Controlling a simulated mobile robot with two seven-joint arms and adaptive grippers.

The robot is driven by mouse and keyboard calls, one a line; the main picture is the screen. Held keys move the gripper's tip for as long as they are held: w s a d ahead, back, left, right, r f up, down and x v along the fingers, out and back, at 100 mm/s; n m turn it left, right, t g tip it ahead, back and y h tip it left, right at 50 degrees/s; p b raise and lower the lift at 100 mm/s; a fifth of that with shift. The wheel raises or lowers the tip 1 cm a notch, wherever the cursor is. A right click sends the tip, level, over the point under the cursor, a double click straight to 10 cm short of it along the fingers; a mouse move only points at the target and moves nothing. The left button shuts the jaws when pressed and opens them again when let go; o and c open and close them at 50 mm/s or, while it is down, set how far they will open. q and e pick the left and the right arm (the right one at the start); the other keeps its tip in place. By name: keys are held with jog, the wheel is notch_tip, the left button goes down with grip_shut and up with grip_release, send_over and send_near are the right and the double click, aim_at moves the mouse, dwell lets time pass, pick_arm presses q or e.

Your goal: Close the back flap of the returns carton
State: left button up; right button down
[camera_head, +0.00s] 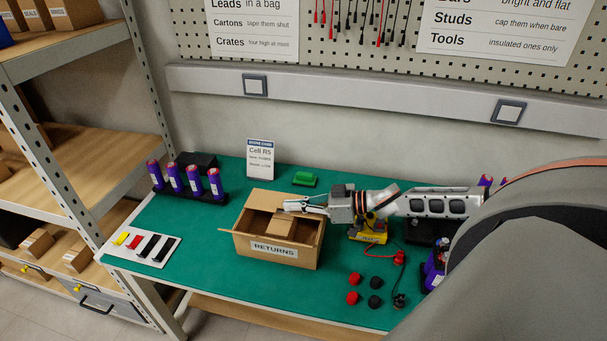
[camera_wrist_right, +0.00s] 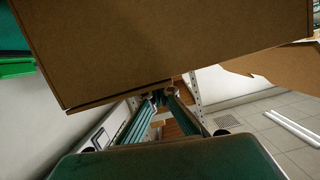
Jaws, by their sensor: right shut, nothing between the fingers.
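The returns carton (camera_head: 260,252) is an open brown box with a RETURNS label on its front, standing on the green mat. Its back flap (camera_head: 268,198) stands up at the rear edge. A smaller brown box (camera_head: 280,226) shows inside the carton. My right gripper (camera_head: 287,207) comes in from the right, shut and empty, at the back of the carton near the back flap. I cannot tell whether it touches the flap. In the right wrist view a large cardboard panel (camera_wrist_right: 170,45) fills the top, close to the fingers (camera_wrist_right: 166,96). My left gripper is not in view.
A sign (camera_head: 260,160) and a green block (camera_head: 304,178) stand behind the carton. A yellow meter (camera_head: 369,234) is under my right arm. Red and black caps (camera_head: 354,298) lie to the front right. Purple cells (camera_head: 194,179) stand at the back left.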

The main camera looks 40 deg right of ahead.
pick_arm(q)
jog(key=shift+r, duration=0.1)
pick_arm(e)
jog(key=shift+r, duration=0.1)
jog(key=shift+r+p, duration=0.55)
jog(key=shift+p, duration=0.2)
notch_tip(320, 180, up, 3)
jog(key=p, duration=0.3)
jog(key=shift+d, duration=0.1)
jog(key=shift+s+d+f+b, duration=0.1)
jog(key=shift+s+d+b, duration=0.25)
jog(key=shift+s, duration=0.25)
jog(key=v, duration=0.6)
jog(key=shift+s+d, duration=0.2)
jog(key=shift+s, duration=0.15)
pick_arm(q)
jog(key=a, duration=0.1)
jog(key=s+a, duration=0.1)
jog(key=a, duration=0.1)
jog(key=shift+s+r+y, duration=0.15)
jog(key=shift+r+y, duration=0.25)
pick_arm(e)
jog(key=shift+v, duration=0.9)
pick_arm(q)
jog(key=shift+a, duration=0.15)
pick_arm(e)
jog(key=shift+a, duration=0.1)
